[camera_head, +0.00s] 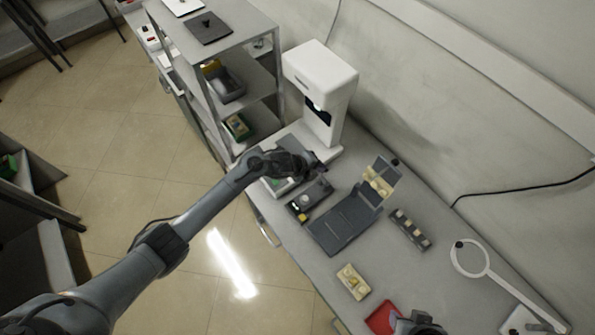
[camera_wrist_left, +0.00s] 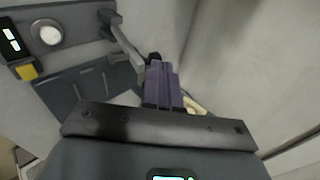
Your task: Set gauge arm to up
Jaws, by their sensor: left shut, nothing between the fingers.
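The gauge (camera_head: 309,199) is a dark flat unit on the bench, with a small display, a pale round dial and a yellow button at its near end. In the left wrist view, the gauge body (camera_wrist_left: 70,33) is at the upper left. Its grey gauge arm (camera_wrist_left: 127,45) slants down from a pivot block towards a black knob. My left gripper (camera_head: 319,170) is over the far end of the gauge. Its purple fingers (camera_wrist_left: 162,82) are shut and empty, close beside the knob; contact cannot be told. A dark shape (camera_head: 418,323) at the bottom edge may be my right gripper.
A dark hinged case (camera_head: 345,222) lies open right of the gauge. A white machine (camera_head: 320,85) stands behind, beside a metal shelf rack (camera_head: 215,110). A dark strip holder (camera_head: 410,229), a pale block (camera_head: 353,281), a red tray (camera_head: 382,317) and a ring magnifier (camera_head: 487,266) are farther right.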

